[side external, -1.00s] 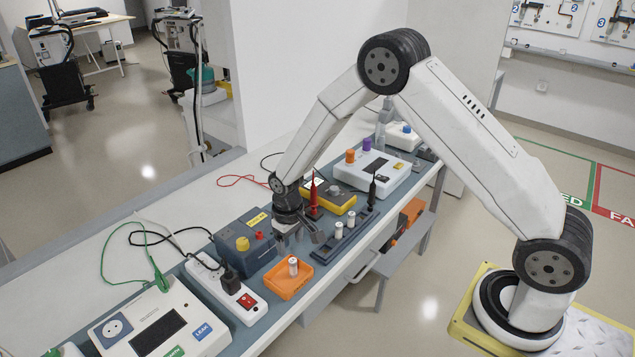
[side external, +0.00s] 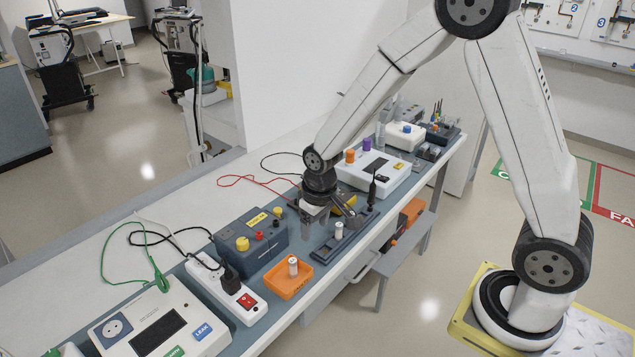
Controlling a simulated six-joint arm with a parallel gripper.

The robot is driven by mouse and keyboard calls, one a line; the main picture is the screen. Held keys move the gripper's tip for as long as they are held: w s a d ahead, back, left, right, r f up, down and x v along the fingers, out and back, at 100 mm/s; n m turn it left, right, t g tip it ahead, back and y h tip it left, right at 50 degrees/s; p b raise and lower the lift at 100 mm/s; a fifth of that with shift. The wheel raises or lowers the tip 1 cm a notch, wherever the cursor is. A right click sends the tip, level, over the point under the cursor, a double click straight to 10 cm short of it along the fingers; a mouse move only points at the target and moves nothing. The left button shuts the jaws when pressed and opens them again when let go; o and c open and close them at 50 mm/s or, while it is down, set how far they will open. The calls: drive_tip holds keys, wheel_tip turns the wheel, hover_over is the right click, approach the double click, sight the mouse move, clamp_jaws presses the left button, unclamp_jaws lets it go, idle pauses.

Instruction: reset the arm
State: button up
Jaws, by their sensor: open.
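My gripper (side external: 331,221) is open and points down over the long bench, above the near side of the dark rack. The dark rack (side external: 328,254) holds a white cylinder (side external: 338,231) standing upright and a black probe (side external: 372,190). Part of the rack and the yellow meter (side external: 347,201) are hidden behind my gripper. I cannot tell whether the jaws have anything between them. An orange tray (side external: 276,285) with a white cylinder (side external: 293,266) standing in it is to the lower left of my gripper, apart from it.
A dark blue box with knobs (side external: 252,246) stands left of my gripper. A white power strip (side external: 243,306) and a white tester (side external: 160,327) are nearer. A white device with orange and purple knobs (side external: 385,172) stands behind. Red and green cables cross the bench.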

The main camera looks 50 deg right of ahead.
drive_tip(key=s+r+t, duration=0.1)
drive_tip(key=s+r, duration=0.4)
drive_tip(key=s, duration=0.6)
drive_tip(key=shift+s+d, duration=0.25)
drive_tip(key=shift+d, duration=0.15)
drive_tip(key=shift+r, duration=0.1)
idle(0.9)
